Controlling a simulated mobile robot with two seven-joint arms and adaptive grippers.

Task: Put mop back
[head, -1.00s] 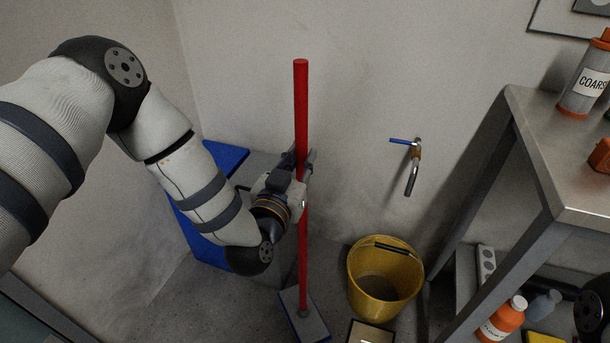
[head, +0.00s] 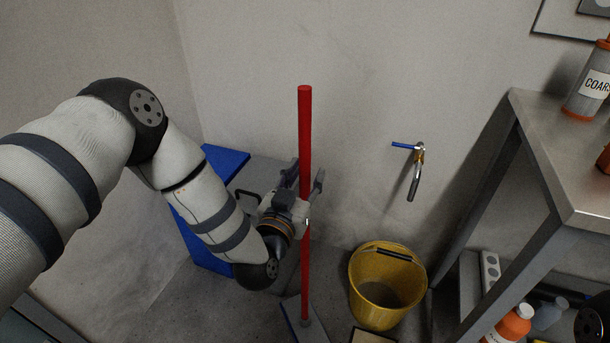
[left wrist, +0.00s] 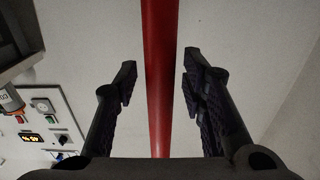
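The mop has a long red handle (head: 305,130) and stands upright near the wall. Its flat grey-blue head (head: 305,328) is low at the bottom edge of the head view and partly cut off. My left gripper (head: 306,180) is around the middle of the handle with its fingers spread. In the left wrist view the red handle (left wrist: 159,75) passes between the two fingers, with a visible gap on each side.
A yellow bucket (head: 386,290) stands on the floor right of the mop, below a wall tap (head: 415,172). A blue and grey object (head: 225,160) is behind my left arm. A metal table (head: 560,130) with bottles stands at the right.

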